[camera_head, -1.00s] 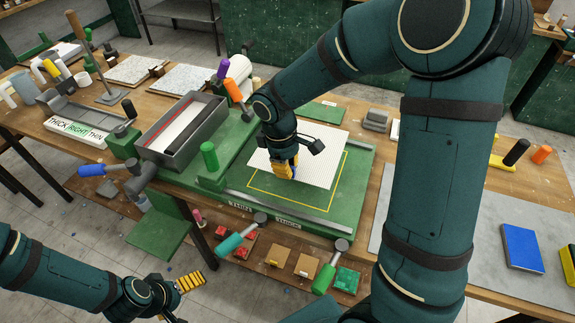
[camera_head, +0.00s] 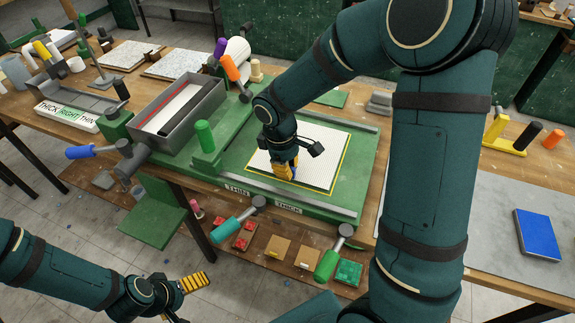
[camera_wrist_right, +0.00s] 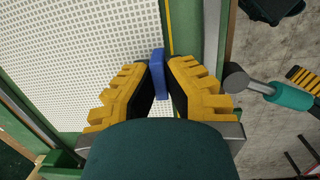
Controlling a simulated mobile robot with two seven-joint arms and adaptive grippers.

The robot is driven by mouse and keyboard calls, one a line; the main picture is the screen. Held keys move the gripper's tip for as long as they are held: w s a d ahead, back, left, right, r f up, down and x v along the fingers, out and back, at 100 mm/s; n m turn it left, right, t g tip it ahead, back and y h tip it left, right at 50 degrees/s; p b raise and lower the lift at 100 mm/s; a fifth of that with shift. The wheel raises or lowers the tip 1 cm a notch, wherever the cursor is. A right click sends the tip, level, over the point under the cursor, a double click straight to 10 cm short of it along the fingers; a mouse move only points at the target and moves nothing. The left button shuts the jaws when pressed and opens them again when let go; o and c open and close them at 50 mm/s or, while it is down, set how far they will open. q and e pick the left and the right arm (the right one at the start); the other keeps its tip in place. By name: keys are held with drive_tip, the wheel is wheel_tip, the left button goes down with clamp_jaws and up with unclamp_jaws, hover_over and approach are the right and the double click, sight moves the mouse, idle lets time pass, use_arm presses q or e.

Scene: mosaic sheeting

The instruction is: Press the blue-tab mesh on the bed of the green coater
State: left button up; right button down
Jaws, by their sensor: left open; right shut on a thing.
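The white perforated mesh (camera_head: 318,157) lies over the bed of the green coater (camera_head: 362,150), within the yellow outline on that bed. Whether it touches the bed all over I cannot tell. The mesh (camera_wrist_right: 80,60) also fills the left of the right wrist view. My right gripper (camera_head: 288,178) is shut on the mesh's blue tab (camera_wrist_right: 159,72) at the mesh's front edge, with the yellow outline close by. My left gripper (camera_head: 188,301) is open and empty, low at the front left, away from the coater.
A grey trough (camera_head: 180,115) and a green upright handle (camera_head: 205,136) stand left of the bed. Two handled levers, teal (camera_head: 225,231) and green (camera_head: 326,265), stick out at the front. A blue pad (camera_head: 538,235) lies on the right bench.

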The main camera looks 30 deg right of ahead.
drive_tip(key=shift+f, duration=0.2)
idle(0.5)
drive_tip(key=c, duration=1.1)
unclamp_jaws()
drive_tip(key=shift+o, duration=0.2)
drive_tip(key=shift+r, duration=0.1)
wheel_tip(320, 180, up, 12)
drive_tip(key=a, duration=0.1)
drive_tip(key=shift+w+a, duration=0.15)
drive_tip(key=shift+w, duration=0.2)
drive_tip(key=shift+f, duration=0.2)
